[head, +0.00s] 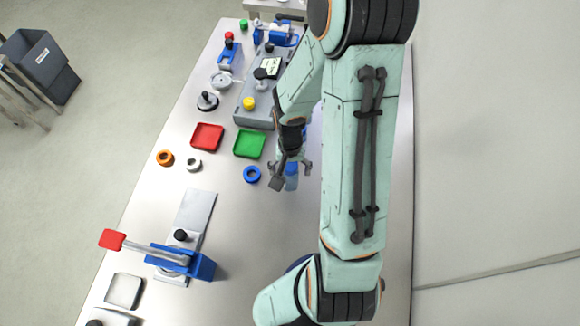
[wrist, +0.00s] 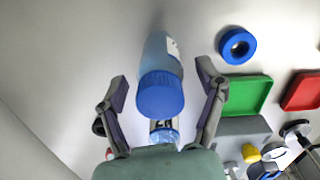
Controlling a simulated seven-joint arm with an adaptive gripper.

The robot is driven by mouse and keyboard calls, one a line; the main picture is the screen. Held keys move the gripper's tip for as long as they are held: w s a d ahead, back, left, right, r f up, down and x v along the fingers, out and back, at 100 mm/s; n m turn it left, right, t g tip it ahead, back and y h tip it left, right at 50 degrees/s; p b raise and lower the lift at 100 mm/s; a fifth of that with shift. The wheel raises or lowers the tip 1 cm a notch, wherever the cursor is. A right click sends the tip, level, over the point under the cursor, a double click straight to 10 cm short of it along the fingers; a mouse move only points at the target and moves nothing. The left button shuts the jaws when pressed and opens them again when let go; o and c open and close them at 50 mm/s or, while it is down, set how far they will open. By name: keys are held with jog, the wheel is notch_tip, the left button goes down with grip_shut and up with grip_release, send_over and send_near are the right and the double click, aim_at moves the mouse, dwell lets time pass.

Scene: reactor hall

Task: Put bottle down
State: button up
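A bottle with a blue cap (wrist: 161,94) and a light-blue body (wrist: 158,50) is between the fingers of my gripper (wrist: 163,85) in the wrist view. Gaps show between the cap and both fingers, so the gripper is open around the bottle. In the head view my gripper (head: 290,170) is over the table to the right of the blue ring, with part of the bottle (head: 291,182) showing below it. The bottle's base contact with the table is hard to make out.
On the table (head: 240,220) lie a blue ring (head: 251,174), a green tray (head: 249,144) and a red tray (head: 207,137). A second bottle-like object (wrist: 163,131) shows behind the cap in the wrist view. A blue clamp fixture (head: 181,261) stands at the front left.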

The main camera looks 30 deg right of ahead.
notch_tip(320, 180, up, 12)
jog(key=shift+f, duration=0.1)
jog(key=s+a+r+n, duration=0.7)
jog(key=s+a, duration=0.3)
jog(key=s, duration=0.2)
jog(key=shift+s+a+n+y, duration=0.15)
jog(key=shift+a+n+y, duration=0.15)
jog(key=shift+n+y, duration=0.15)
dwell(0.6)
